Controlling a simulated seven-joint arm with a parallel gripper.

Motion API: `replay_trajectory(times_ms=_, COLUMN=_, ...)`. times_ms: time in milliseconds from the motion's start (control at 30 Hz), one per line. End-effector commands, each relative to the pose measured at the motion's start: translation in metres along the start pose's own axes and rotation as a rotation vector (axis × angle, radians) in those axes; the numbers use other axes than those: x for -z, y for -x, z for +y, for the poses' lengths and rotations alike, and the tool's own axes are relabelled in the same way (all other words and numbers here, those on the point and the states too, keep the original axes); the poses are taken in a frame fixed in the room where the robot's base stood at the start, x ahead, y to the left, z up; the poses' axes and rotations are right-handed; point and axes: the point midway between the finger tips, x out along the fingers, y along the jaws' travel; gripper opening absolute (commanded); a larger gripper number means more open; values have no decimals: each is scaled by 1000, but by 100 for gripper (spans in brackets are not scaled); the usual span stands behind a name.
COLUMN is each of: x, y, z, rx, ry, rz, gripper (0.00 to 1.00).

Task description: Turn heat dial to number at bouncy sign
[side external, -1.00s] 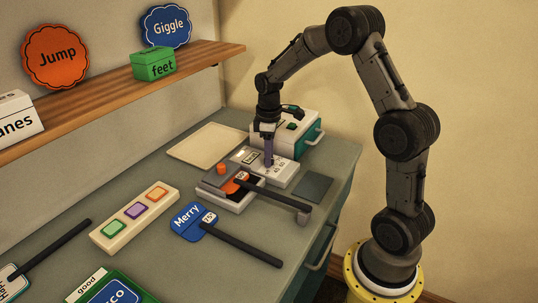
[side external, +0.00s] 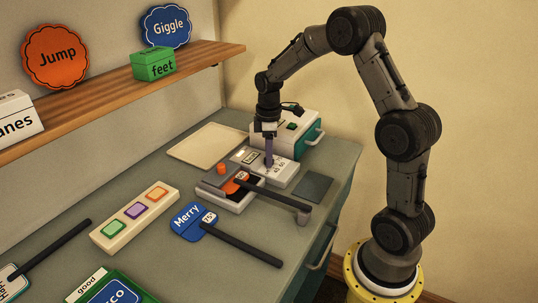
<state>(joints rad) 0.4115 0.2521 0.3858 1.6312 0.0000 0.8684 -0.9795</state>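My gripper (side external: 268,150) points down over a light grey panel (side external: 285,178) with small printed numbers, one of which looks like 60. The fingers hide part of the panel, and any dial there is under or behind them. Whether the fingers are apart or closed is too small to tell. A blue sign reading "Merry" (side external: 187,217) lies on the counter with a small number label and a dark handle (side external: 242,245). An orange sign (side external: 234,185) lies in a grey press-like device (side external: 217,194), partly covered, its word unreadable. I cannot find a sign reading "bouncy".
A white and teal box (side external: 300,122) stands behind the panel. A cream tray (side external: 205,144) lies to its left and a dark pad (side external: 314,186) to its right. A block with three coloured buttons (side external: 108,232) is at front left. A wooden shelf (side external: 110,98) runs above.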

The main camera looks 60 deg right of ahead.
Motion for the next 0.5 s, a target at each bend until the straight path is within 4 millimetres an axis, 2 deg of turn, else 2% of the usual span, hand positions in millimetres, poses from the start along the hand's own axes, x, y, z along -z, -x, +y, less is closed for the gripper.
replay_trajectory(times_ms=33, x=0, y=0, z=0, rx=0, ry=0, rz=0, gripper=55)
replay_trajectory(times_ms=100, x=0, y=-1, z=0, rx=1, ry=-1, rz=-1, gripper=67)
replay_trajectory(times_ms=367, x=0, y=-1, z=-1, rx=3, ry=-1, rz=-2, gripper=67)
replay_trajectory(times_ms=500, x=0, y=5, z=0, rx=1, ry=-1, rz=-1, gripper=67)
